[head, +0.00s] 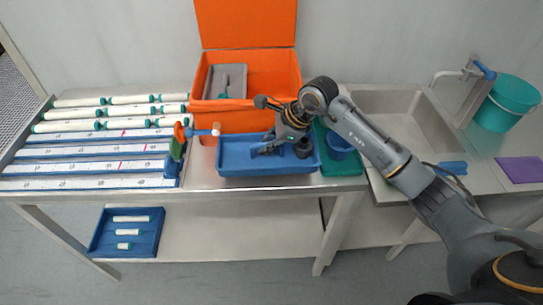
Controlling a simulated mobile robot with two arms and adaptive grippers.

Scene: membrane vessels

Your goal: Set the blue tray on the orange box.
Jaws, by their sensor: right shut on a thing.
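The blue tray (235,167) is a shallow rectangular tray at the bench's front edge, just in front of the orange box. The orange box (205,116) stands open at the back, its lid (246,22) upright behind it. A grey tray-like piece with a dark-handled tool (226,84) shows inside the box. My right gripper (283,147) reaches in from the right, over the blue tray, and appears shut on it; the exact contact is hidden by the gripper. Dark shapes show inside the tray beside the gripper. My left gripper is not in view.
White tubes with green ends (100,113) lie in rows at left, near upright coloured tools (178,142). A green tray (343,167) with a blue cup (339,145) adjoins at right, then a sink (400,105). Another blue tray (151,245) holds white tubes on the lower shelf.

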